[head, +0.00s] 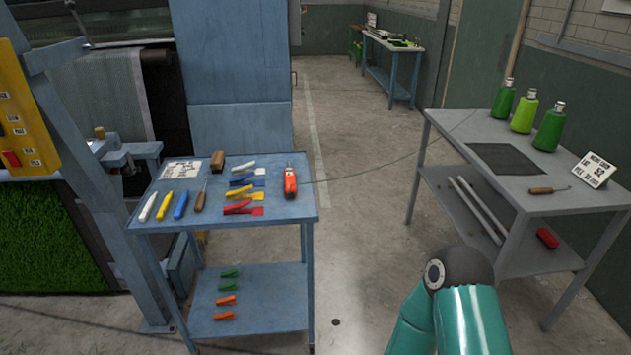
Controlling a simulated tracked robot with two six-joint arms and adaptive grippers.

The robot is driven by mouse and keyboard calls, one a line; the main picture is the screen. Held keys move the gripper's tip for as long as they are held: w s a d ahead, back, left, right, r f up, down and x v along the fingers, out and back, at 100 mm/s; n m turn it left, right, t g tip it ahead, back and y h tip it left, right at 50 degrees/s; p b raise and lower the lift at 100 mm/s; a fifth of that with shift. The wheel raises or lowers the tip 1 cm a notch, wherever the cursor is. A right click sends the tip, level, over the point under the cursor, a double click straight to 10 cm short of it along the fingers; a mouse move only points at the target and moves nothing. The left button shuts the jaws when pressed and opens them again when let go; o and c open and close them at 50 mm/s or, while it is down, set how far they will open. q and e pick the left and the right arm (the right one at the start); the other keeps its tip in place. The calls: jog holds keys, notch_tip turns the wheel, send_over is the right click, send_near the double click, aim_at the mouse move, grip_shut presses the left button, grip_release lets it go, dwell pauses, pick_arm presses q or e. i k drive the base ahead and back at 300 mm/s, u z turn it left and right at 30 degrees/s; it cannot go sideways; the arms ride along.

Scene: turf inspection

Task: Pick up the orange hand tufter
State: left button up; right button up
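The orange hand tufter (290,183), with a grey and dark upper end, lies near the right edge of the blue cart's top (265,212). A thin green strand runs from near it across to the grey table on the right. A teal link of my arm shows at the bottom, right of centre. Neither of my grippers is in view, and nothing is touching the tufter.
Left of the tufter lie red (243,210), yellow and blue tools, handled tools, a brown block (217,161) and a card. Clips lie on the lower shelf. Floor between is clear.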

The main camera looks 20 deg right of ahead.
aim_at(289, 175)
jog(key=z, duration=0.05)
jog(key=i, duration=0.85)
